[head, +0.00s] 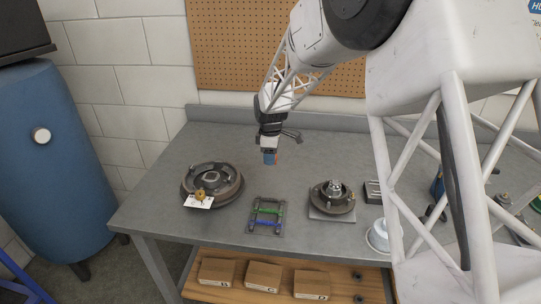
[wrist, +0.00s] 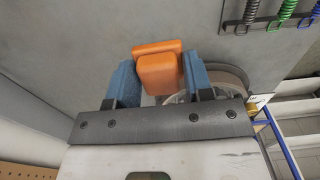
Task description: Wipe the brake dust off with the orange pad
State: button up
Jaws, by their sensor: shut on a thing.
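My gripper (head: 270,160) is above the grey bench, between and behind the brake assembly and the spring rack. In the wrist view, the blue fingers of my gripper (wrist: 160,75) are shut on the orange pad (wrist: 158,72), which shows between them. The pad is held in the air, apart from the bench. The round brake assembly (head: 228,190) lies on the left of the bench with a white tag at its front. In the wrist view it is partly hidden behind my gripper (wrist: 160,75). I cannot make out the brake dust.
A small rack (head: 251,229) with coloured springs lies at the bench's front middle. A hub (head: 333,202) on a plate stands to its right, with a white round container (head: 379,237) beyond. Several cardboard boxes (head: 263,277) sit on the lower shelf. The bench's back left is clear.

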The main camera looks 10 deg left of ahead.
jog(key=shift+s+a+r, duration=0.15)
jog(key=shift+s+a, duration=0.05)
jog(key=shift+a, duration=0.55)
jog(key=s+a+r, duration=0.2)
jog(key=s+a, duration=0.2)
jog(key=a, duration=0.5)
jog(key=s+a+r, duration=0.2)
jog(key=s+a, duration=0.3)
jog(key=a, duration=0.4)
jog(key=shift+s+a, duration=0.15)
jog(key=shift+a, duration=0.05)
jog(key=shift+f, duration=0.1)
